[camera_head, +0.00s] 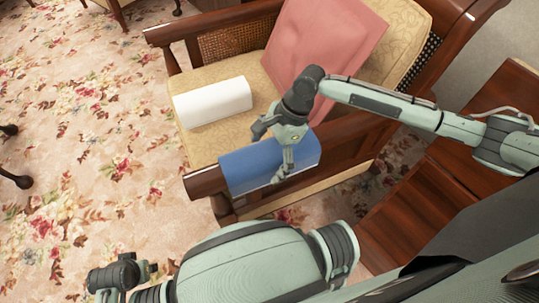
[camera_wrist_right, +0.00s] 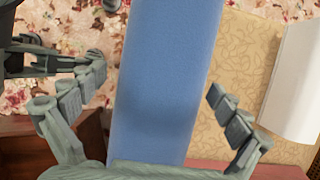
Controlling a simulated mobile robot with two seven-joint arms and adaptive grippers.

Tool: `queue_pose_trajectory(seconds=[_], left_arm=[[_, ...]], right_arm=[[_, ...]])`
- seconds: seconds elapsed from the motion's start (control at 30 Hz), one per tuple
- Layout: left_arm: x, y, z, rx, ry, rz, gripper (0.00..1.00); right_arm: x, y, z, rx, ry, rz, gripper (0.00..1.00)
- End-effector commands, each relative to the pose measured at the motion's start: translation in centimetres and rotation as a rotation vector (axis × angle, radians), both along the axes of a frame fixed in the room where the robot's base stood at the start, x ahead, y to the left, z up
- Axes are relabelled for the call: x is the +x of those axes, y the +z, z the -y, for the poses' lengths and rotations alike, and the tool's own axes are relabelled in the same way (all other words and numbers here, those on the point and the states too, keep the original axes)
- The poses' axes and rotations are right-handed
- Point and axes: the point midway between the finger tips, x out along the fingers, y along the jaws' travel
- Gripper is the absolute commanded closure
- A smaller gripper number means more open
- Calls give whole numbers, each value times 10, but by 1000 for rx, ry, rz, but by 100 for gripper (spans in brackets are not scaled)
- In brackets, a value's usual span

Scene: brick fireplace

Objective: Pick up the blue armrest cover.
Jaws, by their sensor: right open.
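The blue armrest cover (camera_head: 250,168) is draped over the near wooden armrest of the armchair. My right gripper (camera_head: 271,155) is over the cover, its fingers spread. In the right wrist view the blue cover (camera_wrist_right: 165,75) runs between the two open fingers (camera_wrist_right: 158,88), with a gap on each side, and neither finger appears to touch it. Part of the cover is hidden behind my right gripper in the head view. My left gripper (camera_head: 122,277) is at the lower left, over the carpet, away from the chair; its finger opening is unclear.
The armchair has a tan patterned seat (camera_head: 205,143) and a pink cushion (camera_head: 325,45) against its back. A white padded piece (camera_head: 213,102) lies on the seat. Dark wooden furniture (camera_head: 415,215) stands at the right. Floral carpet (camera_head: 90,140) is open at the left.

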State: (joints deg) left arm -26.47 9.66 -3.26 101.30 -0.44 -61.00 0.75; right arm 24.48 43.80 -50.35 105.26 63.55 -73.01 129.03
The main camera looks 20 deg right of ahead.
Motion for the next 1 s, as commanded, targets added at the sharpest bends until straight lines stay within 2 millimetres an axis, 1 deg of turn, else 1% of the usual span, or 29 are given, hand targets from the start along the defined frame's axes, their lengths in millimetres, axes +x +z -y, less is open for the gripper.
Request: queue_pose_trajectory(seconds=[0.03,0.1,0.27,0.3,0.7,1.0], left_arm=[[3,3,1,0,-1,6,69],[6,8,2,0,-1,12,69],[7,9,2,0,-1,14,69],[6,8,2,0,-1,13,69],[3,6,1,1,-1,8,69],[2,6,1,0,-2,7,69]], right_arm=[[0,-6,-2,-1,0,0,0],[0,-10,-3,-2,0,1,0],[0,-10,-4,-2,0,2,0],[0,-10,-4,-2,0,2,1],[0,-9,-3,-1,0,1,51],[0,-7,-4,-1,0,2,52]])
